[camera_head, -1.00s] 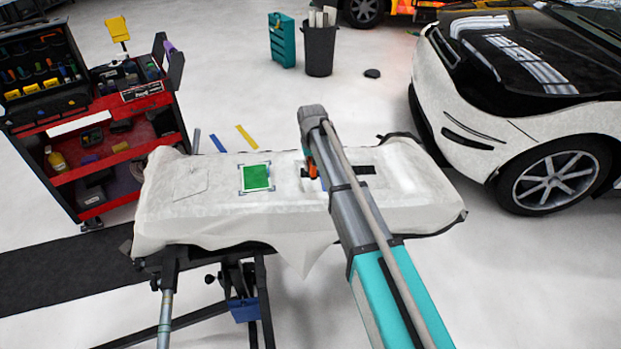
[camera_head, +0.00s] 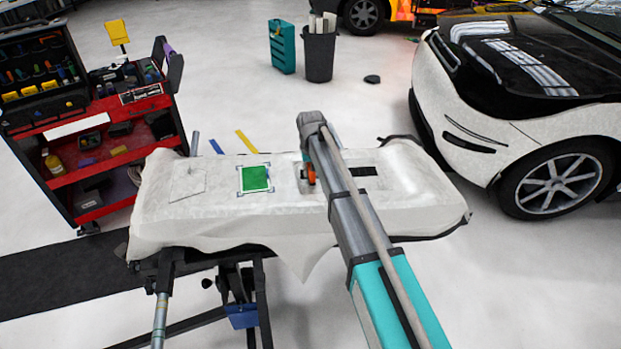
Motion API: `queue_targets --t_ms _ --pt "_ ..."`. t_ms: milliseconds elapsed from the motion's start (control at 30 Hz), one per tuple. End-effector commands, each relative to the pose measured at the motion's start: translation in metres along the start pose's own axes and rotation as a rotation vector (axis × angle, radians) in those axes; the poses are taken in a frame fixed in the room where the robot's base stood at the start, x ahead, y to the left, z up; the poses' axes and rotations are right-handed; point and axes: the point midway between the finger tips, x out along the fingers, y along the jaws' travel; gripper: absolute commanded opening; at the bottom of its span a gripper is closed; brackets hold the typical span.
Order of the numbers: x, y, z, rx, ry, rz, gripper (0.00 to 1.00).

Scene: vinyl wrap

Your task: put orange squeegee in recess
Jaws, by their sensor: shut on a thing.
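The orange squeegee (camera_head: 311,174) shows as a small orange patch just left of my arm, low over the white-wrapped table (camera_head: 225,215). My gripper (camera_head: 309,164) is at this spot, shut on the squeegee. My arm hides most of the gripper and much of the squeegee, so its tilt and any contact with the surface cannot be told. A shallow rectangular outline that looks like the recess (camera_head: 303,186) shows beside and below the squeegee, partly behind my arm.
A green card (camera_head: 255,178) lies left of the recess. A dark strip (camera_head: 363,171) lies right of my arm. A red tool cart (camera_head: 100,160) stands at left and a white car (camera_head: 500,130) at right. The table's left part is mostly clear.

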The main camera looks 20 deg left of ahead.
Motion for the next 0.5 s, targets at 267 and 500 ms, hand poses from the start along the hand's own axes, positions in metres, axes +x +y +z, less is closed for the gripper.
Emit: queue_targets --t_ms 267,500 --pt "0.0129 0.0000 0.0000 0.000 0.000 0.000 0.00" --pt "0.0120 0.0000 0.0000 0.000 0.000 0.000 0.00"
